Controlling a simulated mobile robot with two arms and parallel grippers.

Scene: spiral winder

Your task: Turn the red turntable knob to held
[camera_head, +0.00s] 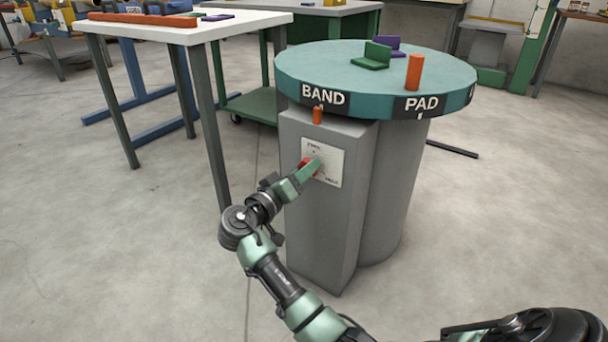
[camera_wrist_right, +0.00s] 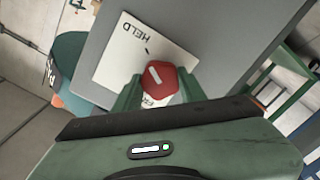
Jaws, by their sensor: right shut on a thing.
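The red knob (camera_head: 304,163) sits on a white label plate (camera_head: 333,163) on the front of the grey box under the teal turntable (camera_head: 370,62). My right gripper (camera_head: 310,171) is at the knob, its green fingers shut on it. In the right wrist view the fingers are on either side of the red knob (camera_wrist_right: 167,88), which bears a short white line. That view shows the plate (camera_wrist_right: 112,62) upside down, with HELD and a tick above the knob and FREE partly hidden below it. The white line lies tilted. My left gripper is not in view.
The turntable rim reads BAND and PAD. It carries an orange cylinder (camera_head: 414,72), a green block (camera_head: 372,57) and a purple piece. An orange peg (camera_head: 317,116) stands below BAND. A white-topped table (camera_head: 190,32) stands to the left. Floor in front is clear.

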